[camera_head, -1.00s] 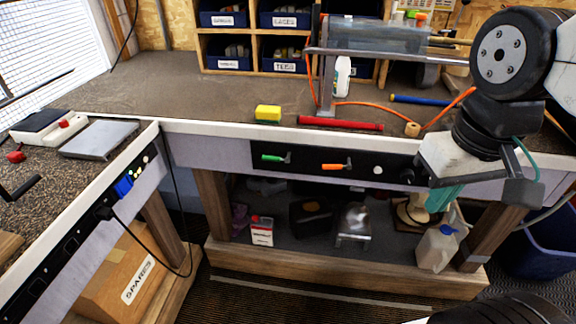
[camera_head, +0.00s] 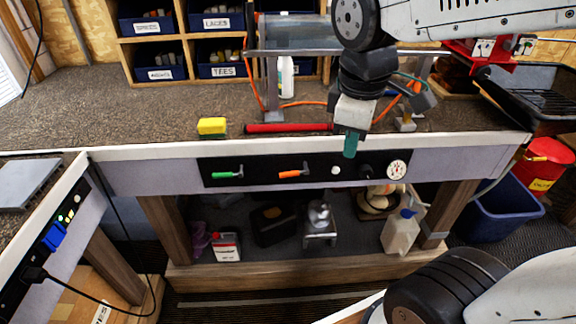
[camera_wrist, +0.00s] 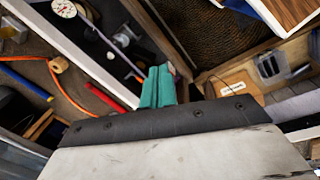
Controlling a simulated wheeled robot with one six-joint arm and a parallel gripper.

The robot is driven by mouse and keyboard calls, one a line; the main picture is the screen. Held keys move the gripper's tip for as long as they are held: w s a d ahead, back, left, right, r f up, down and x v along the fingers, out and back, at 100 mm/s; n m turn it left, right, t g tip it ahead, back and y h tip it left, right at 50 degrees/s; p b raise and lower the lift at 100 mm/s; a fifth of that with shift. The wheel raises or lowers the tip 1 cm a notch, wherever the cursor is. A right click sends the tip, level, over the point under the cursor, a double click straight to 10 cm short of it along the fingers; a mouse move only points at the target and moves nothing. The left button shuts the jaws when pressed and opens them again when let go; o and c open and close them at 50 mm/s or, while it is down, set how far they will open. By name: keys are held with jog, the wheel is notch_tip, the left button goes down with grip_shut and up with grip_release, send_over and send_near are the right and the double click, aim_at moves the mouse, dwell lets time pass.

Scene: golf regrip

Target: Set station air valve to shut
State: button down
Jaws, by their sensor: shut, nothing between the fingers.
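A black control panel (camera_head: 231,162) runs along the front of the bench. It carries a green lever (camera_head: 227,175) at left and an orange lever (camera_head: 293,174) right of it, both pointing sideways. Right of these are a small white button (camera_head: 336,170), a black knob (camera_head: 365,172) and a round gauge (camera_head: 397,169). No label tells me which one is the air valve. My gripper (camera_head: 351,146) is shut and empty, its teal fingers pointing down above the panel's right part. In the wrist view the shut fingers (camera_wrist: 158,87) show near the panel; the gauge (camera_wrist: 64,8) is at upper left.
A yellow sponge (camera_head: 212,126), a red bar (camera_head: 288,128) and a metal stand (camera_head: 271,90) are on the bench top. A shelf with several items, including a white jug (camera_head: 400,232), lies below. A blue bin (camera_head: 500,208) stands at right.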

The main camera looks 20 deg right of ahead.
jog(key=w+a+f+n, duration=0.2)
jog(key=w+f+n, duration=0.1)
jog(key=w+n, duration=0.85)
jog(key=n+h, duration=0.1)
jog(key=n, duration=1.1)
send_near(287, 173)
jog(key=x, duration=0.7)
jog(key=shift+a+h, duration=0.1)
jog(key=shift+h, duration=0.2)
